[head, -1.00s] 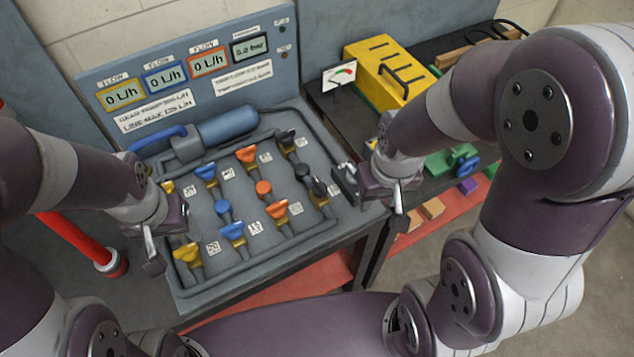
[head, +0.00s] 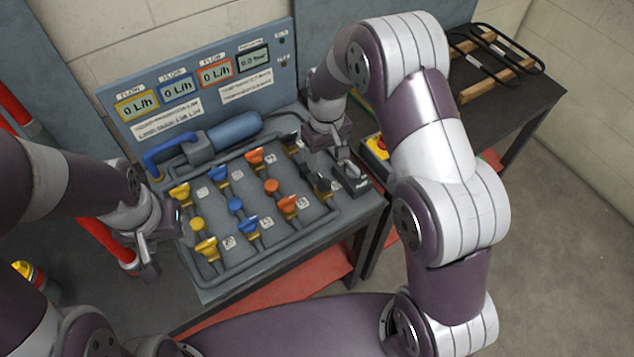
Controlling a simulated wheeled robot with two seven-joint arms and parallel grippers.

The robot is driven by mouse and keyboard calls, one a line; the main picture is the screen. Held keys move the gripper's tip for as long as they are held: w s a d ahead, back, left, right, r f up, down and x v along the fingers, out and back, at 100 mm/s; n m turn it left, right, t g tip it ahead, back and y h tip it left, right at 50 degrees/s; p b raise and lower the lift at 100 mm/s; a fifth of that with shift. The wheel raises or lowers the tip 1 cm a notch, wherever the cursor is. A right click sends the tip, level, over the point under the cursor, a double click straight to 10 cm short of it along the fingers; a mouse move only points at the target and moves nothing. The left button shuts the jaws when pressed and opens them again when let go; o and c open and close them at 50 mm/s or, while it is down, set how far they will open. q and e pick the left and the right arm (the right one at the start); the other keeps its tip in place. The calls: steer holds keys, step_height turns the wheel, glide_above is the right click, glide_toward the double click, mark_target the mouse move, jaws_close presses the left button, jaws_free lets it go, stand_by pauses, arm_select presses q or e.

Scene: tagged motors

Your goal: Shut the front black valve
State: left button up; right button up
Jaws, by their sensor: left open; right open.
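The front black valve (head: 324,188) is at the right front of the valve panel (head: 262,255), in the column nearest the right edge. Its handle is small and dark, and I cannot tell its exact angle. A second black valve (head: 291,146) is behind it, partly hidden by my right gripper. My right gripper (head: 343,168) is open and empty, pointing down just right of and behind the front black valve, apart from it as far as I can see. My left gripper (head: 160,240) is open and empty at the panel's left edge, near the yellow valves (head: 206,250).
Blue (head: 246,224) and orange (head: 287,205) valves fill the middle columns. A blue pump (head: 234,131) and display board (head: 195,85) stand behind. A yellow box (head: 378,147) is mostly hidden by my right arm. Black racks (head: 495,58) lie on the far table. A red post (head: 105,243) is at left.

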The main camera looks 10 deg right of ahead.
steer(key=w, duration=0.1)
steer(key=p, duration=0.1)
glide_above(324, 180)
steer(key=f, duration=0.3)
steer(key=shift+d+f+n, duration=0.2)
steer(key=shift+f+n, duration=0.1)
steer(key=shift+n, duration=0.1)
steer(key=f, duration=0.2)
steer(key=f+p, duration=0.1)
steer(key=f, duration=0.2)
steer(key=f+p, duration=0.1)
steer(key=f, duration=0.1)
steer(key=shift+a+f, duration=0.25)
steer(key=shift+f, duration=0.15)
steer(key=shift+w+d+f, duration=0.1)
steer(key=shift+f, duration=0.15)
steer(key=c, duration=0.6)
arm_select(q)
steer(key=r, duration=0.3)
steer(key=shift+d, duration=0.25)
arm_select(e)
steer(key=c, duration=0.4)
